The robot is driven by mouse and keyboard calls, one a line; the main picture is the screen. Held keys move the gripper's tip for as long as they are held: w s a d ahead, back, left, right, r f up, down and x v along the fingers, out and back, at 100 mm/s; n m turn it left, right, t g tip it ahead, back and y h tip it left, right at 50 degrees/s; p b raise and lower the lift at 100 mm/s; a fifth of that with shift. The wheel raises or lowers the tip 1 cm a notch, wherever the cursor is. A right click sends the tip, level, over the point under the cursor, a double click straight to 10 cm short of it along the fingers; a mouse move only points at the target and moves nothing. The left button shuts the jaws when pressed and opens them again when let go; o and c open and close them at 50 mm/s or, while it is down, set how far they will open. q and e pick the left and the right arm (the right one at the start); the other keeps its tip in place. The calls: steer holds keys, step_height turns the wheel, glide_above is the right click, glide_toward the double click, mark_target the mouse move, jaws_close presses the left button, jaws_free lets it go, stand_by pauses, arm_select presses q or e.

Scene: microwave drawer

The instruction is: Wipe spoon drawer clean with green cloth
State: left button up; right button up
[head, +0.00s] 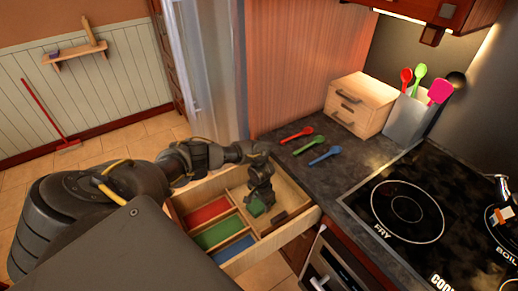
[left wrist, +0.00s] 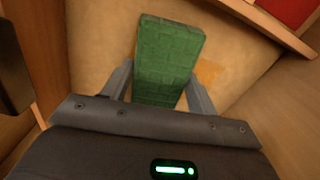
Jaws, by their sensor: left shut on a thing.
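My left gripper (head: 260,200) reaches down into the open wooden drawer (head: 299,214), in its undivided compartment. It is shut on the green cloth (head: 256,208), a folded block that also shows between the fingers in the left wrist view (left wrist: 168,60). An orange-brown stain (left wrist: 210,73) lies on the drawer floor just right of the cloth in that view. The drawer's left side has red (head: 207,213), green (head: 217,232) and blue (head: 233,249) lined compartments. Red (head: 297,135), green (head: 309,146) and blue (head: 325,155) spoons lie on the counter. My right gripper is not in view.
The dark counter (head: 352,163) borders the drawer, with a stove (head: 410,205) at right. A small wooden drawer box (head: 358,102) and a utensil holder (head: 405,118) stand at the back. Drawer walls and dividers surround the gripper closely.

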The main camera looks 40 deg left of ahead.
arm_select(q)
steer(key=shift+s+d, duration=0.15)
steer(key=shift+d, duration=0.1)
steer(key=shift+s+d+p, duration=0.1)
steer(key=shift+d+p, duration=0.2)
steer(key=shift+p, duration=0.1)
steer(key=shift+s+d+p, duration=0.2)
steer(key=shift+d+p, duration=0.3)
steer(key=shift+d, duration=0.2)
steer(key=shift+w+a, duration=0.1)
steer(key=shift+a, duration=0.05)
steer(key=shift+w+a+f+b, duration=0.15)
steer(key=shift+a+b, duration=0.3)
steer(key=shift+a, duration=0.5)
steer(key=shift+a, duration=0.15)
